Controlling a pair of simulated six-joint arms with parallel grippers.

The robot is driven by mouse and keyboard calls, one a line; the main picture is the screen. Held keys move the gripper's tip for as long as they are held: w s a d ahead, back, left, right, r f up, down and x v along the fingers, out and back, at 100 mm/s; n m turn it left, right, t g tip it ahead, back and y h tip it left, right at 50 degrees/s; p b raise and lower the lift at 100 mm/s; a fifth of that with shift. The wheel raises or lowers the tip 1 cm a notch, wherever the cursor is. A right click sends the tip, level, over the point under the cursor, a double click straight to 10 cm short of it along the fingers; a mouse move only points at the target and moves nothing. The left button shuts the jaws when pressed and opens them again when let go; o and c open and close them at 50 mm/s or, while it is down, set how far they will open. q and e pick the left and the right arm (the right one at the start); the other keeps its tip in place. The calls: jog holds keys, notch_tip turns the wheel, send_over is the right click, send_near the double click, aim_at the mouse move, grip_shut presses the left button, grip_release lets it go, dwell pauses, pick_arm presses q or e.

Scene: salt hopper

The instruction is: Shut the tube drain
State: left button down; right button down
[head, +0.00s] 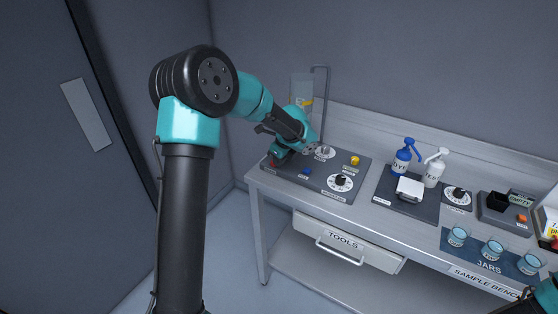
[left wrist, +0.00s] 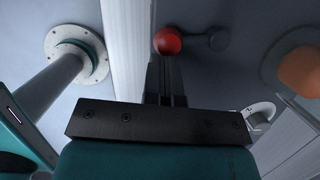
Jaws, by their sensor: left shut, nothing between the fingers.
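A red ball knob (left wrist: 168,41) shows in the left wrist view just past my left fingertips. A short dark grey arm (left wrist: 200,40) runs from it to a round grey pivot (left wrist: 217,41), like a lever. In the head view the red knob (head: 272,162) is at the left edge of the dark control panel (head: 325,192). My left gripper (left wrist: 167,72) is shut and empty, its fingertips close to the knob; I cannot tell whether they touch it. A clear tube (head: 301,88) stands behind my left wrist, its lower part hidden.
The panel also carries dials, a blue button (head: 307,171) and a yellow knob (head: 355,160). To the right are a blue bottle (head: 403,157), a white bottle (head: 435,168) and several jars (head: 492,250). A thin bent pipe (head: 326,95) rises behind the panel.

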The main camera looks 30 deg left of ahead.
pick_arm(q)
jog(key=shift+w+d, duration=0.5)
jog(key=shift+w, duration=0.05)
jog(key=shift+d+r, duration=0.1)
jog(key=shift+d, duration=0.3)
jog(key=d, duration=0.1)
jog(key=d+r, duration=0.1)
jog(key=d, duration=0.1)
jog(key=shift+w+d, duration=0.1)
jog(key=shift+d, duration=0.15)
jog(key=v, duration=0.9)
jog(key=shift+w+r, duration=0.15)
jog(key=shift+r, duration=0.1)
jog(key=shift+f, duration=0.1)
